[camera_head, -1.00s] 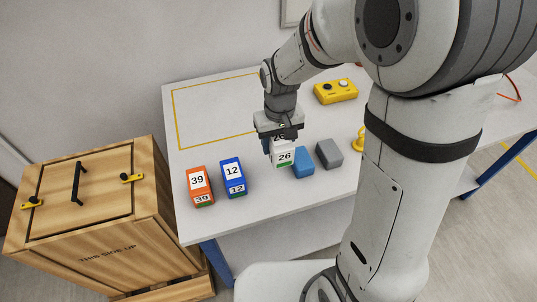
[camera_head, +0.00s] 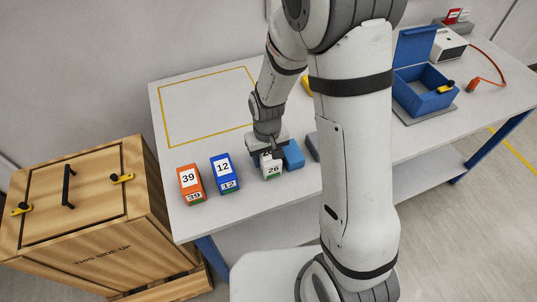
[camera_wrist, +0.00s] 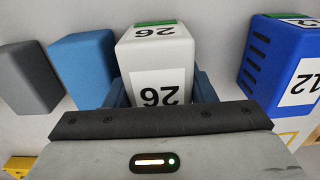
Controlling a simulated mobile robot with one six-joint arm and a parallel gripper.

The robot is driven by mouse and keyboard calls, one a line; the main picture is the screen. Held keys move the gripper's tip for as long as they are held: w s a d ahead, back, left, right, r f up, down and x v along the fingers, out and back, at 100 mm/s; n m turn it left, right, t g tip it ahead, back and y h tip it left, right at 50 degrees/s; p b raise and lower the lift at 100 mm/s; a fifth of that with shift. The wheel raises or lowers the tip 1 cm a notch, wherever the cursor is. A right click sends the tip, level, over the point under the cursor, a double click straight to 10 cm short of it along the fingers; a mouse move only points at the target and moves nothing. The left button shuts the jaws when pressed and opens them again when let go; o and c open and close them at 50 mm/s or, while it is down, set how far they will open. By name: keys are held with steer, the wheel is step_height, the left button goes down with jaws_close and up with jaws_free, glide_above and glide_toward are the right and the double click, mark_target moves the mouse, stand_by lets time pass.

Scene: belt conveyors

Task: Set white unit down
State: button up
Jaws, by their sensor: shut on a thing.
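The white unit (camera_head: 271,170), labelled 26 with a green band at its base, is on or just above the table, between the blue unit 12 and a plain blue block. My gripper (camera_head: 268,153) is above it and shut on it. In the wrist view, the white unit (camera_wrist: 155,62) stands between the blue fingers of my gripper (camera_wrist: 158,88), its 26 label upside down. Whether its base touches the table is hard to tell.
Blue unit 12 (camera_head: 225,174) and orange unit 39 (camera_head: 190,184) stand to the left. A blue block (camera_head: 293,155) is close on the right, with a grey block (camera_wrist: 28,78) beyond it. The yellow-outlined area (camera_head: 205,105) is empty. A wooden crate (camera_head: 85,215) stands left of the table.

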steer(key=shift+f, duration=0.1)
steer(key=o, duration=0.9)
